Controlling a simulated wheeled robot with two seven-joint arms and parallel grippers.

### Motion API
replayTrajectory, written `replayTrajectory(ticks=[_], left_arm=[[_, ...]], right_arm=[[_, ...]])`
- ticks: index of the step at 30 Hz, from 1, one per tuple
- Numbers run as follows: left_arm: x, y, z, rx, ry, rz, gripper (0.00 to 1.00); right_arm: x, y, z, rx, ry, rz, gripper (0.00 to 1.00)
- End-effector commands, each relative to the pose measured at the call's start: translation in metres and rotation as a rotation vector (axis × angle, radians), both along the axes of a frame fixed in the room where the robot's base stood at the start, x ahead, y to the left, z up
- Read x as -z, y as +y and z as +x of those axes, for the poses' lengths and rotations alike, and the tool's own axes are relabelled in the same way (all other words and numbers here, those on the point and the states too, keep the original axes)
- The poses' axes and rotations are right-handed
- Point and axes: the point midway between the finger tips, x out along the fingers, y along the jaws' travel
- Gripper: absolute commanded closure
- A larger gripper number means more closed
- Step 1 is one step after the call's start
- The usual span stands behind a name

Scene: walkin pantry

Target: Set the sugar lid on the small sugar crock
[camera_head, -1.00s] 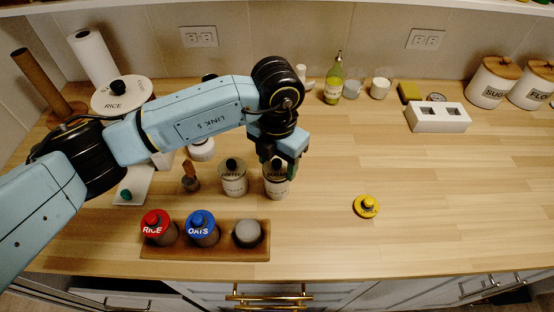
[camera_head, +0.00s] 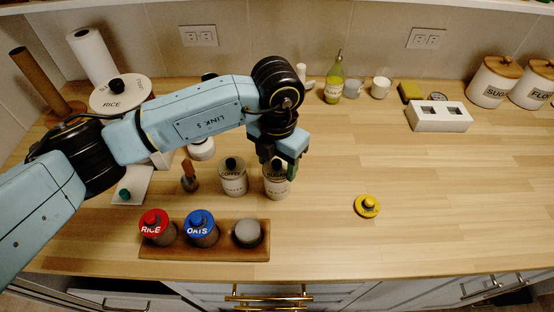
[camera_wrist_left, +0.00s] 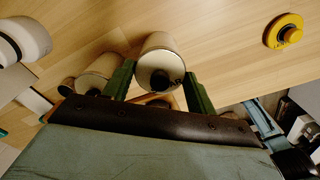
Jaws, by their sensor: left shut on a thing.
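The small sugar crock (camera_head: 277,188) is a pale jar on the counter, right of the matching coffee crock (camera_head: 234,183). My right gripper is not in view.
A wooden tray (camera_head: 205,254) holds the red-lidded rice jar, blue-lidded oats jar and a grey-topped jar in front. A yellow lid (camera_head: 367,206) lies alone to the right. A white block with square holes (camera_head: 438,119) stands behind. The right counter is mostly clear.

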Motion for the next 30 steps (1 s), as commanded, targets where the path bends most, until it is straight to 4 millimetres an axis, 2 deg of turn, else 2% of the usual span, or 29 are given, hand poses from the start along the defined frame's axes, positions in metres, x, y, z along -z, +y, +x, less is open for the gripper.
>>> replayTrajectory(ticks=[5,6,11,17,21,30], left_arm=[[0.0033,0.0002,0.0001,0.000,0.000,0.000,0.65],[0.0026,0.0001,0.0001,0.000,0.000,0.000,0.38],[0.0024,0.0001,0.0001,0.000,0.000,0.000,0.18],[0.0025,0.0001,0.0000,0.000,0.000,0.000,0.16],[0.0025,0.0001,-0.0001,0.000,0.000,0.000,0.00],[0.0003,0.0000,0.0000,0.000,0.000,0.000,0.00]], right_arm=[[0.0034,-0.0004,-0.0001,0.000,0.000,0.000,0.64],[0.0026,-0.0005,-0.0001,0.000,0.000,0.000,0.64],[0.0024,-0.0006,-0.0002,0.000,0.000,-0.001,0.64],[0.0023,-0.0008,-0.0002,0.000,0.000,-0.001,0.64],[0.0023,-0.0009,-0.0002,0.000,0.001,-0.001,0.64],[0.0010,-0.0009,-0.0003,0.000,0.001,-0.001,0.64]])
